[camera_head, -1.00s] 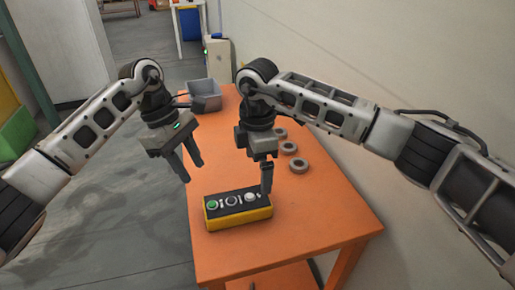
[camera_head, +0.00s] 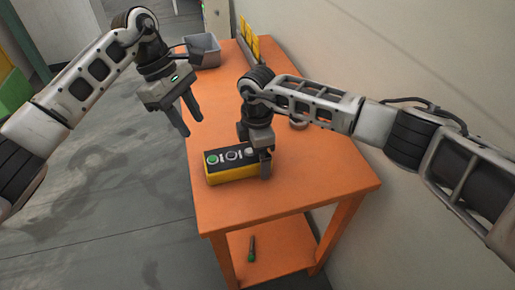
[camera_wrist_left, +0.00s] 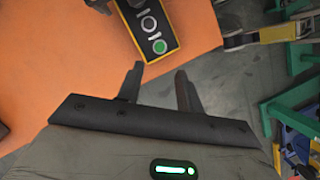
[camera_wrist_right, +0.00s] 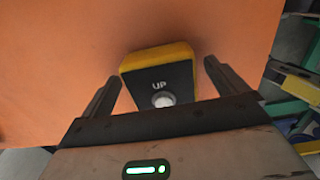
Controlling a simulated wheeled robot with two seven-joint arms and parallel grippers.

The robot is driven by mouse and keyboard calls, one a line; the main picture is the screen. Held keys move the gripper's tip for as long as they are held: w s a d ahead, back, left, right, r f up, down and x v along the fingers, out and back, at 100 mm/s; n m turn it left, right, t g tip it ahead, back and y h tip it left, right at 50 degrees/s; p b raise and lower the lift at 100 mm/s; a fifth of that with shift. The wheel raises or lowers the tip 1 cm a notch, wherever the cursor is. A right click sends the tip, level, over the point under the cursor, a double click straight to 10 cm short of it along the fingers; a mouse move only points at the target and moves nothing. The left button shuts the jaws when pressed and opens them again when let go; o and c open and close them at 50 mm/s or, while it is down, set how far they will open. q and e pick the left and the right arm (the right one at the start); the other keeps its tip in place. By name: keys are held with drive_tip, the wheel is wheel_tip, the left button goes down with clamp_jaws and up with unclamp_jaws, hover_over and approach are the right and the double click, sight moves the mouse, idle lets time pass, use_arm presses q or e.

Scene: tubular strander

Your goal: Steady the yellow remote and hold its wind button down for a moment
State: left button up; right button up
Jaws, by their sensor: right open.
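The yellow remote (camera_head: 215,178) lies on the orange table near its left edge. Its black face carries a green button, a dark ringed button and a white button in a row. My right gripper (camera_head: 266,172) is at the remote's right end. In the right wrist view it is open, its fingers (camera_wrist_right: 160,82) on either side of the remote's end, where "UP" is printed by the white button (camera_wrist_right: 163,99). I cannot tell whether they touch it. My left gripper (camera_head: 193,122) is open and empty, above and left of the remote. The left wrist view shows the green button (camera_wrist_left: 160,46) beyond its fingers.
A grey bin (camera_head: 205,54) and yellow panels (camera_head: 249,38) stand at the table's far end. A grey ring (camera_head: 298,124) lies partly hidden behind my right arm. A dark tool with a green end (camera_head: 251,250) lies on the lower shelf. The table's front is clear.

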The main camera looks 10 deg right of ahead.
use_arm(q)
drive_tip(key=shift+c, duration=0.3)
use_arm(e)
drive_tip(key=c, duration=1.3)
use_arm(q)
clamp_jaws()
